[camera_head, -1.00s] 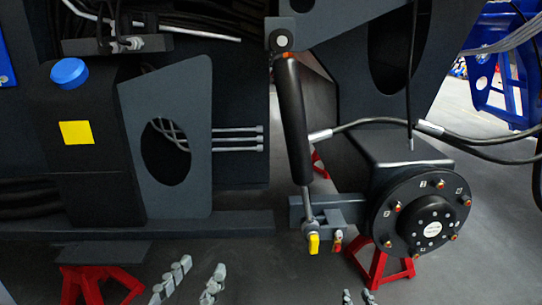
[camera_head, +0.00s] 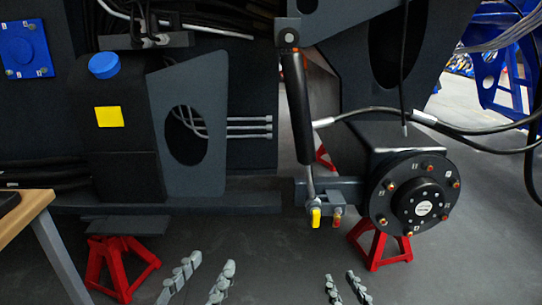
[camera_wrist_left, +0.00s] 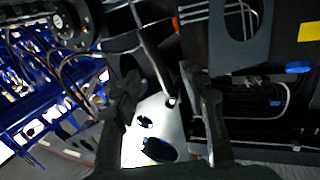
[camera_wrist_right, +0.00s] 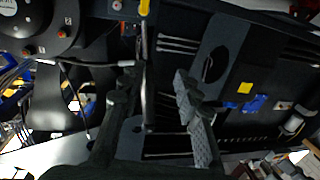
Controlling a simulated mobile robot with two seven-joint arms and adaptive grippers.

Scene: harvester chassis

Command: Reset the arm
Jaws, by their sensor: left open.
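My left gripper (camera_head: 212,260) shows at the bottom of the head view, its two grey fingers apart with nothing between them. My right gripper (camera_head: 339,275) is at the bottom right of centre, its fingers also apart and empty. The left wrist view shows the left gripper's dark fingers (camera_wrist_left: 171,87) spread before the chassis. The right wrist view shows the right gripper's fingers (camera_wrist_right: 156,78) spread, with dark chassis parts and a rod behind them. Neither gripper holds anything. Most of both arms is outside the head view.
The dark harvester chassis (camera_head: 180,202) fills the background, with a black cylinder (camera_head: 300,110) and a round hub (camera_head: 395,217). Red stands (camera_head: 122,272) support it. A wooden table (camera_head: 22,218) edges in at the left. Grey floor lies between the grippers.

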